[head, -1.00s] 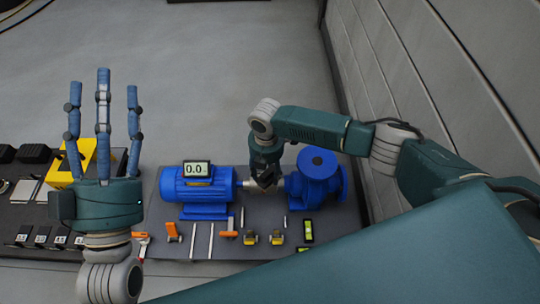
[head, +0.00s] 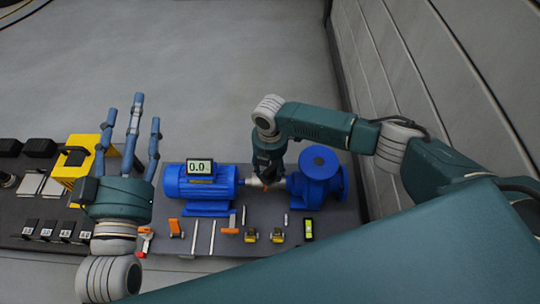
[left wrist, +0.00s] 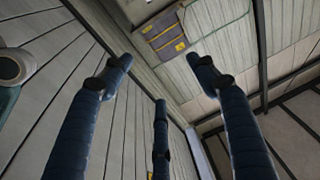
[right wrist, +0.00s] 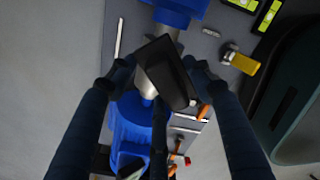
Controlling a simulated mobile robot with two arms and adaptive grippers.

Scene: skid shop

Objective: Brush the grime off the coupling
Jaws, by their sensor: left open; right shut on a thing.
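The blue motor (head: 185,187) and the blue pump (head: 318,190) stand on a dark bench, with the pale metal coupling (head: 254,182) between them. In the right wrist view the coupling (right wrist: 149,88) is partly hidden behind a dark block-shaped brush (right wrist: 168,68). My right gripper (right wrist: 160,75) is shut on this brush, right over the coupling; I cannot tell whether bristles touch it. In the head view my right gripper (head: 267,178) points down at the coupling and hides part of it. My left gripper (head: 130,125) is open and empty, fingers up, left of the motor.
A small display (head: 200,168) reading 0.0 sits on the motor. Orange-handled tools (head: 230,226), rods and yellow-and-grey pieces (head: 277,235) lie along the front. A green level (head: 309,229) lies at right.

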